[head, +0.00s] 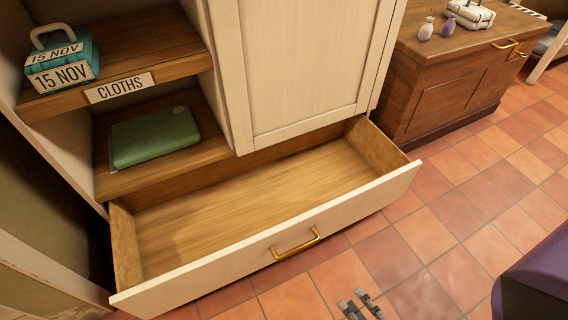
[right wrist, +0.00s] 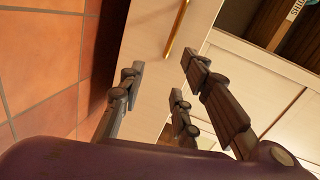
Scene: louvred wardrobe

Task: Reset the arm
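My right gripper (head: 360,304) shows at the bottom edge of the head view, with only its dark fingertips visible in front of the open drawer. In the right wrist view its fingers (right wrist: 163,74) stand apart with nothing between them. The drawer (head: 250,215) of the wardrobe is pulled out and empty. Its brass handle (head: 295,244) is apart from the fingertips in the head view. The handle (right wrist: 177,28) also shows beyond the fingers in the right wrist view. My left gripper is not in view.
A shelf labelled CLOTHS (head: 119,87) holds a teal box (head: 62,62) marked 15 NOV. A green folded item (head: 155,136) lies below. A wooden cabinet (head: 445,85) stands at right, with small bottles (head: 426,29) on top. Tiled floor (head: 440,240) is free at right.

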